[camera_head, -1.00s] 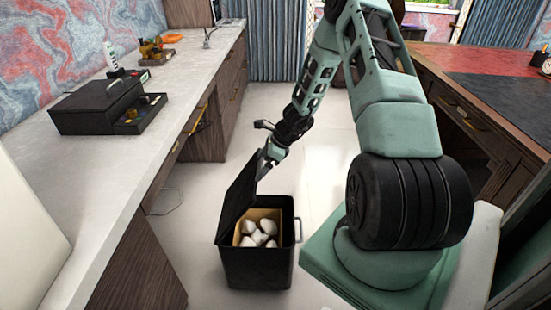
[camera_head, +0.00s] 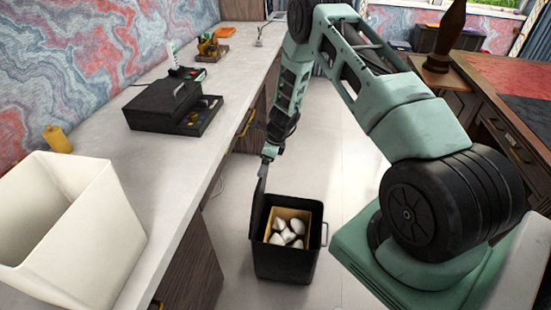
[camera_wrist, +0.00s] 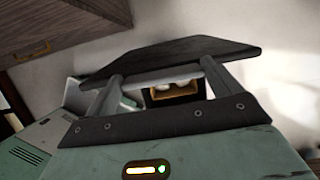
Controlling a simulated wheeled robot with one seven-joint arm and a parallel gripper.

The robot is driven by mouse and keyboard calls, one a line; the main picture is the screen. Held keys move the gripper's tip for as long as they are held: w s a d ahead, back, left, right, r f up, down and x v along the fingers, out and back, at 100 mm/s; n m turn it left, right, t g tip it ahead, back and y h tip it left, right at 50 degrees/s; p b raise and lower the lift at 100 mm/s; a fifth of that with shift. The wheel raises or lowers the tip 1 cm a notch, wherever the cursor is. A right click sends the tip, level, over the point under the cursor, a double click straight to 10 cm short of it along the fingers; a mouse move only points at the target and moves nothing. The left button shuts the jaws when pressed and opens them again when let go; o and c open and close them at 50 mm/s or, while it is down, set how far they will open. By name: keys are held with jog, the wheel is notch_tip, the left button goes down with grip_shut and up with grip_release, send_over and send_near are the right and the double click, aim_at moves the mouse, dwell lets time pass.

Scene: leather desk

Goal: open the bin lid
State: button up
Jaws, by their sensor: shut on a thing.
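The black bin (camera_head: 284,262) stands on the floor in the head view, with a wooden-edged inside holding several white crumpled lumps (camera_head: 288,233). Its lid (camera_head: 259,196) is raised at the bin's left side, roughly upright and seen nearly edge-on. My gripper (camera_head: 268,160) is at the lid's upper edge and shut on it. In the wrist view the dark lid (camera_wrist: 180,56) lies across the fingertips, and part of the bin's inside (camera_wrist: 172,92) shows between the fingers.
The counter (camera_head: 110,130) runs along the left, close to the lid, with a white container (camera_head: 70,215) and a black box (camera_head: 165,106) on it. A wooden desk (camera_head: 500,110) stands at right. Floor (camera_head: 315,165) behind the bin is clear.

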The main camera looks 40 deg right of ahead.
jog(key=w+a, duration=0.2)
jog(key=w, duration=0.1)
jog(key=shift+a+r+p, duration=0.1)
jog(key=shift+a+p, duration=0.15)
jog(key=shift+p, duration=0.1)
jog(key=shift+s, duration=0.1)
dwell(0.8)
jog(key=o, duration=1.1)
jog(key=b+v, duration=0.1)
jog(key=v, duration=1.6)
jog(key=shift+s+d+r, duration=0.1)
jog(key=shift+s+d, duration=0.05)
